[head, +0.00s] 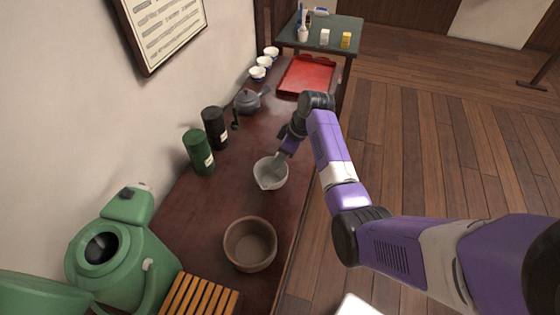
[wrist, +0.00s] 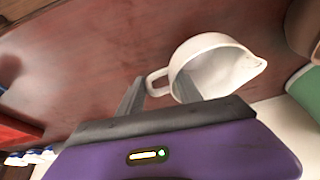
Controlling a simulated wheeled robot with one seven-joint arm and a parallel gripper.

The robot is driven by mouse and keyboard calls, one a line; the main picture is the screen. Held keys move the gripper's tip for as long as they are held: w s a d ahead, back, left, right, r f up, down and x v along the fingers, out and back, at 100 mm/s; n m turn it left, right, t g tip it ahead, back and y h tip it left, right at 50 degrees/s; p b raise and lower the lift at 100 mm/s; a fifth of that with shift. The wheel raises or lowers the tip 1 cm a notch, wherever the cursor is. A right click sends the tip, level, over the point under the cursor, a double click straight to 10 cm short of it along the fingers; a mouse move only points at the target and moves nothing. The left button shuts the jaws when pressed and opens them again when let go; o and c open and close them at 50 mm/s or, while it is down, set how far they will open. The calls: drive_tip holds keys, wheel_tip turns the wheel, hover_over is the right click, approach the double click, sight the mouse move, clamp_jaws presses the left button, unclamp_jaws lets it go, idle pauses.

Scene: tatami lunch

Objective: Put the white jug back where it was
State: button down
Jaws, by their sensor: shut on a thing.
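The white jug (head: 270,173) is on or just above the dark red-brown counter (head: 200,205), near its middle; I cannot tell whether it touches the wood. In the wrist view the white jug (wrist: 215,65) shows its open mouth and its spout pointing right, with its handle on the left. My gripper (head: 281,158) reaches the jug from its far side. In the wrist view my gripper (wrist: 150,92) has its fingers around the handle and is shut on it. The inside of the jug looks empty.
A brown bowl (head: 250,245) stands nearer on the counter. Green (head: 198,152) and black (head: 214,128) canisters stand along the wall. A grey teapot (head: 247,101), several cups (head: 257,73) and a red tray (head: 307,75) are farther back. Bare counter lies left of the jug.

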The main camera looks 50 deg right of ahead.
drive_tip(key=shift+f, duration=1.2)
drive_tip(key=c, duration=0.8)
unclamp_jaws()
drive_tip(key=shift+f, duration=0.15)
drive_tip(key=v, duration=1.2)
